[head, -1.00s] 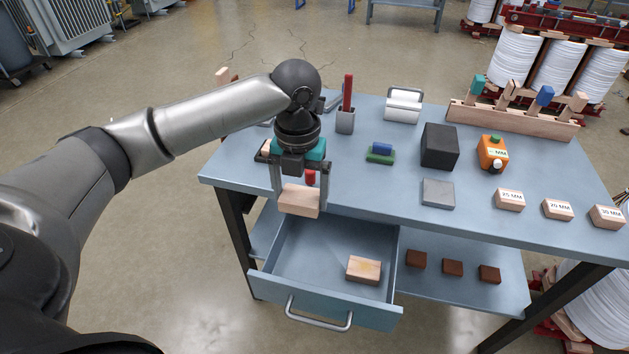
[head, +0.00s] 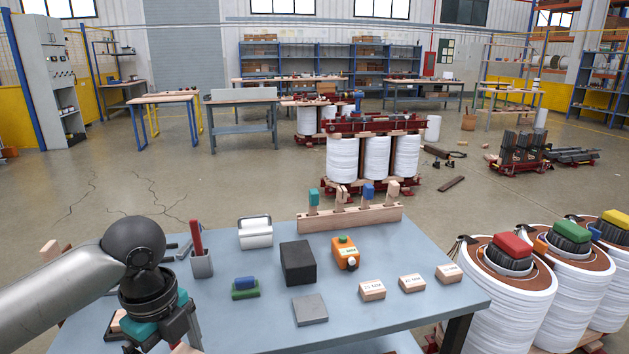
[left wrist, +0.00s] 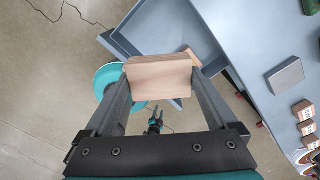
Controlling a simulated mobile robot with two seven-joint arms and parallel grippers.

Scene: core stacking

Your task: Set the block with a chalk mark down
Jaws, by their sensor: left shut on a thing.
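My left gripper (left wrist: 160,78) is shut on a pale wooden block (left wrist: 158,80), which spans between its two fingers in the left wrist view. No chalk mark shows on the faces of it that I see. The open drawer (left wrist: 134,45) lies beyond and below it. A second pale wood piece (left wrist: 192,57) shows just behind its right end, mostly hidden. In the head view my left wrist is at the lower left, and its fingertips are largely cut off by the bottom edge. My right gripper is in neither view.
A wooden rack (head: 350,218) stands at the back. White coils (head: 500,300) stand at right.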

